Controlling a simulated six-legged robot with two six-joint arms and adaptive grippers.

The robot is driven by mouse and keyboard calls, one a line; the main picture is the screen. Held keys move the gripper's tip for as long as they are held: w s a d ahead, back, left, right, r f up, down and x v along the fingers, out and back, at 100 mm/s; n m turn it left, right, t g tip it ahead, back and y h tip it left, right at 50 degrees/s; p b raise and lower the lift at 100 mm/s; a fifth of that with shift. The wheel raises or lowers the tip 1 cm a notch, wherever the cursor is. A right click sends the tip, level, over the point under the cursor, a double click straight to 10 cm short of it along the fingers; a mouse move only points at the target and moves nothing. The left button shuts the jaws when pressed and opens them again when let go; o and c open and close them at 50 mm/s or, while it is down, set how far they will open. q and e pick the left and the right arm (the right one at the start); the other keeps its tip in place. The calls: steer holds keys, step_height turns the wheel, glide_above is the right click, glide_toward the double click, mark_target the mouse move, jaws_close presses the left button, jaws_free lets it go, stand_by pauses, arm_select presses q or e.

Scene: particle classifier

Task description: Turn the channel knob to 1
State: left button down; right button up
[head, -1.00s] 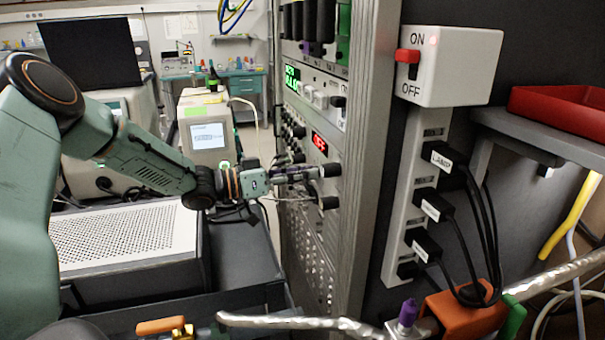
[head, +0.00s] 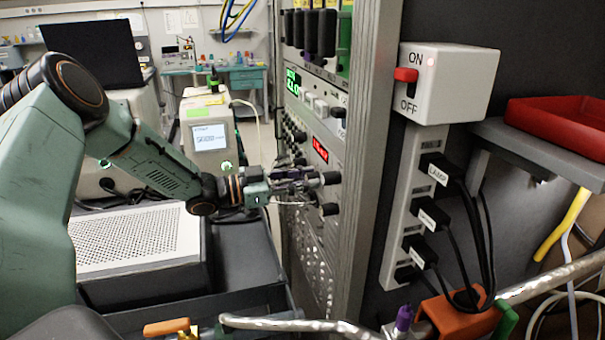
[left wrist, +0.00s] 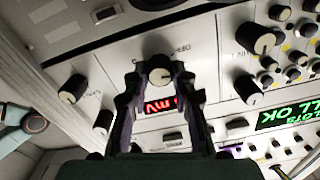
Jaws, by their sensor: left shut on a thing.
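My left gripper (head: 305,177) reaches the rack's front panel (left wrist: 225,80). In the left wrist view its two dark fingers (left wrist: 159,74) are shut on a round black knob with a pale face (left wrist: 160,70), one finger on each side. The printing around this knob is too blurred to read, and its pointer position cannot be told. A red display (head: 320,150) is lit near the knob; in the left wrist view it (left wrist: 163,104) shows "mV", partly hidden by the fingers. My right gripper is out of view.
Other knobs stick out close by, such as a black knob (head: 330,178) and another below it (head: 329,209). A green display (left wrist: 289,117) reads "ALL OK". A white box with a red switch (head: 406,75) and a plug strip (head: 404,215) stand right of the rack.

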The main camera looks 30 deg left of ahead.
arm_select(q)
steer(key=shift+m+p, duration=0.4)
steer(key=shift+m, duration=1.2)
steer(key=c, duration=1.5)
jaws_free()
steer(key=o, duration=0.4)
steer(key=shift+w+d, duration=0.1)
steer(key=shift+w, duration=0.1)
steer(key=shift+s, duration=0.1)
steer(key=shift+s, duration=0.15)
